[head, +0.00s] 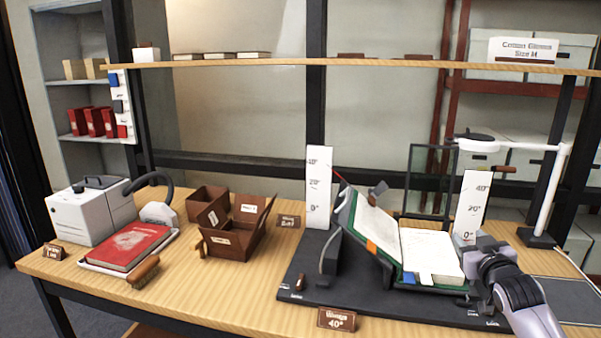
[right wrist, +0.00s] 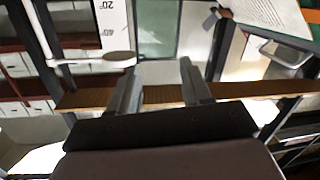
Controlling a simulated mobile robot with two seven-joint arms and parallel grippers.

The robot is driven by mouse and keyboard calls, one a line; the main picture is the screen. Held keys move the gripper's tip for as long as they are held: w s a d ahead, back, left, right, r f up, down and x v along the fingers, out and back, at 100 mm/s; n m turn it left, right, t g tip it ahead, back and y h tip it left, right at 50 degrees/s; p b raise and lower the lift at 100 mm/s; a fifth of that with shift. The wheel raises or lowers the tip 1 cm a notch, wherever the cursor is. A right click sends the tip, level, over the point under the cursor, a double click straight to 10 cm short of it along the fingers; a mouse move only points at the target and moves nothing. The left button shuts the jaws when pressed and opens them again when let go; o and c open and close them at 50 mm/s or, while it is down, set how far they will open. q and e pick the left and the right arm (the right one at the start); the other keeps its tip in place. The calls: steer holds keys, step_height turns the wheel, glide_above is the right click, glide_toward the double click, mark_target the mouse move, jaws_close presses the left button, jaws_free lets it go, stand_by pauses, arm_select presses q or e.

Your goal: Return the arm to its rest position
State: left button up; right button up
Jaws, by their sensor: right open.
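My right arm comes in from the lower right of the head view. Its gripper (head: 480,248) is at the right side of the open book (head: 430,252) on the dark cradle (head: 365,308), just in front of the right angle scale (head: 472,205). In the right wrist view the two fingers of the right gripper (right wrist: 158,80) stand apart with nothing between them. Whether the gripper touches the cradle or scale cannot be told. My left gripper is not in view.
A lamp with a white post (head: 556,190) stands close to the right gripper. A red book (head: 132,245) lies on a tray at left, near a brush (head: 145,273) and brown boxes (head: 232,238). A shelf (head: 400,63) spans above.

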steer(key=s+a+f+n+g+y, duration=0.1)
steer(key=s+a+f, duration=0.4)
steer(key=s+f, duration=0.3)
steer(key=s+a+f+n+g+y, duration=0.1)
steer(key=s+a+f+y, duration=0.1)
steer(key=s+a+f, duration=0.65)
steer(key=s+a+f+g, duration=0.1)
steer(key=s+f, duration=0.3)
steer(key=s, duration=0.3)
steer(key=s+a+f+g, duration=0.1)
steer(key=s+f, duration=0.3)
steer(key=s, duration=0.3)
steer(key=s+a+f+g+y, duration=0.1)
steer(key=s+a+f+g, duration=0.1)
steer(key=s, duration=0.5)
steer(key=shift+s+f+m, duration=0.2)
steer(key=shift+f+m, duration=0.1)
steer(key=shift+f, duration=0.6)
